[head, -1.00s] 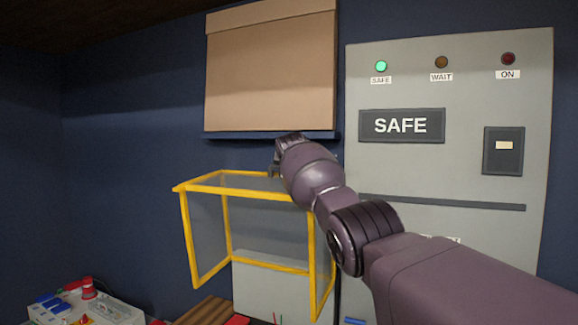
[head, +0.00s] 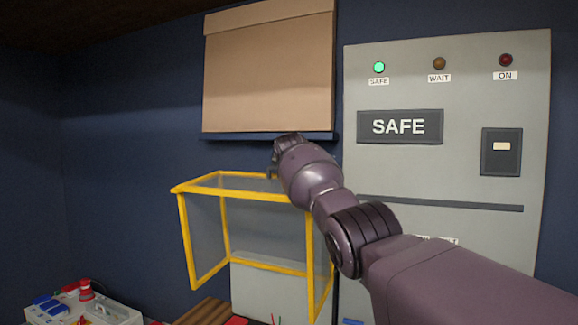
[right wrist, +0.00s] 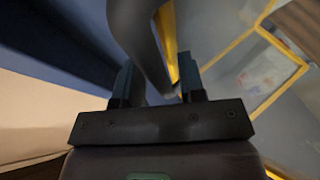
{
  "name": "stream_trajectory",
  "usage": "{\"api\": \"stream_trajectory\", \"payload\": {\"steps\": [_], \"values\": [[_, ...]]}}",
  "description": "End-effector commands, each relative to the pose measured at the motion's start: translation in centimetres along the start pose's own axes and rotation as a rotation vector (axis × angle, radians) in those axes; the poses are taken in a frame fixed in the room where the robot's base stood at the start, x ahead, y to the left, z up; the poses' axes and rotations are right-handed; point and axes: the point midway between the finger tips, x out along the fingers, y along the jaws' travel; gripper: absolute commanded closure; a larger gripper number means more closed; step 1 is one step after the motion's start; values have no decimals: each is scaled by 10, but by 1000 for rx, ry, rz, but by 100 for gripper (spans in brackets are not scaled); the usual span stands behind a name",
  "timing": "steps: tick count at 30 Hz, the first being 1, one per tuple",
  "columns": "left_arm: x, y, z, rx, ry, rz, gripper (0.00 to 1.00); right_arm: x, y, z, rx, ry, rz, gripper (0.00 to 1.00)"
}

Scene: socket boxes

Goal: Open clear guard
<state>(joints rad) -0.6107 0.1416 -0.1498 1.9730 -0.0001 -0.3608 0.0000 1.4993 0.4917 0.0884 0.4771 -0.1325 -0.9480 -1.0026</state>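The clear guard (head: 262,195) is a box of see-through panels in a yellow frame, left of the grey cabinet in the head view. My right gripper (head: 272,172) is at the guard's upper edge, partly hidden by my own wrist. In the right wrist view, my right gripper's fingers (right wrist: 157,82) stand apart, with a dark curved bar (right wrist: 148,45) between them. I cannot tell if either finger touches the bar. A yellow edge of the guard (right wrist: 258,90) shows there too. My left gripper is not in view.
The grey cabinet (head: 455,100) has a lit green SAFE lamp (head: 379,67) and a SAFE sign (head: 400,127). A box with a red button (head: 85,290) is at lower left.

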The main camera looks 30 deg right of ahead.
Motion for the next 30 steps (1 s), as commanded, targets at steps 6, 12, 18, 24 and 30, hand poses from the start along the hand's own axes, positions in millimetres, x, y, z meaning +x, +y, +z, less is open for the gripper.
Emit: {"api": "stream_trajectory", "payload": {"steps": [6,12,18,24,30], "values": [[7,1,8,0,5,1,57,-8,-4,1,0,-1,-2,59],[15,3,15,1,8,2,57,-23,-6,1,0,0,-2,59],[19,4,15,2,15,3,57,-44,-2,1,0,0,2,59],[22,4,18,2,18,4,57,-67,-1,0,-1,1,4,59],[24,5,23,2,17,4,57,-89,-1,0,-1,1,3,59]]}}
